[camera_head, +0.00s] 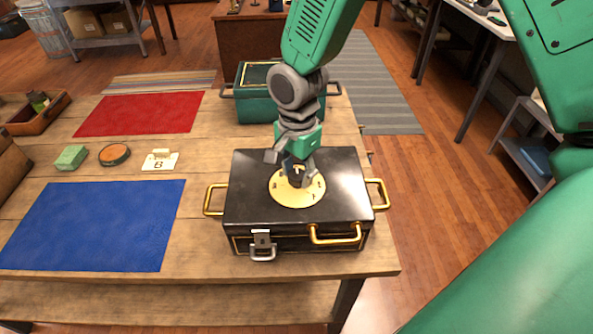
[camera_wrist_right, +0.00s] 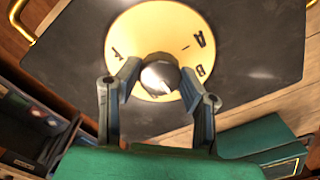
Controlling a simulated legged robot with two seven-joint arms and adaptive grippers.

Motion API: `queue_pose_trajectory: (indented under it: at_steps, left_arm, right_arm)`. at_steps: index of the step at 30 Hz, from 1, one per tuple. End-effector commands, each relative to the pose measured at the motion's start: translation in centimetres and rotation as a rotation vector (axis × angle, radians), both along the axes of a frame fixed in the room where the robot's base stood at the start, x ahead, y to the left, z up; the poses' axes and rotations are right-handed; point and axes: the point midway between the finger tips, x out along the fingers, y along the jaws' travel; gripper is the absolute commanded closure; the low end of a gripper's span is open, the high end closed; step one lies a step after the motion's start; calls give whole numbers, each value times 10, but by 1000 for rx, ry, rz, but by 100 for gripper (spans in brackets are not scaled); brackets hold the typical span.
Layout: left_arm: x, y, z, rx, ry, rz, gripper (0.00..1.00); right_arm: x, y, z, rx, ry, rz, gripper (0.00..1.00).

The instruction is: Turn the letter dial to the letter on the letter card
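The letter dial (camera_head: 297,187) is a round cream plate with black letters on the lid of a black case (camera_head: 245,205). In the right wrist view the dial plate (camera_wrist_right: 150,28) shows a B on the right and other letters around the rim. Its dark knob (camera_wrist_right: 160,76) has a pale top and a light mark. My right gripper (camera_head: 297,172) points down over the dial. Its fingers (camera_wrist_right: 160,72) press in close on both sides of the knob. The letter card (camera_head: 161,163) lies on the table to the left and reads B. My left gripper is out of view.
The case has brass handles (camera_head: 336,237) and a front latch (camera_head: 262,246). A green box (camera_head: 255,105) stands behind it. A blue mat (camera_head: 95,225), a red mat (camera_head: 140,113), a green block (camera_head: 71,157) and a round wooden piece (camera_head: 114,154) lie to the left.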

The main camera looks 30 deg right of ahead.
Motion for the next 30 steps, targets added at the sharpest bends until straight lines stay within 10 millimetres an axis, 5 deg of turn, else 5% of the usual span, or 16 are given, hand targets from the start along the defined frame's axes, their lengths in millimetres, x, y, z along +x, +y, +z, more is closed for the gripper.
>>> queue_pose_trajectory:
  at_steps: [11,30]
  left_arm:
    - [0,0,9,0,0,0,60]
    - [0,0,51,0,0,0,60]
  right_arm:
    - [1,0,1,-1,1,68,95]
    - [2,0,3,0,-2,563,95]
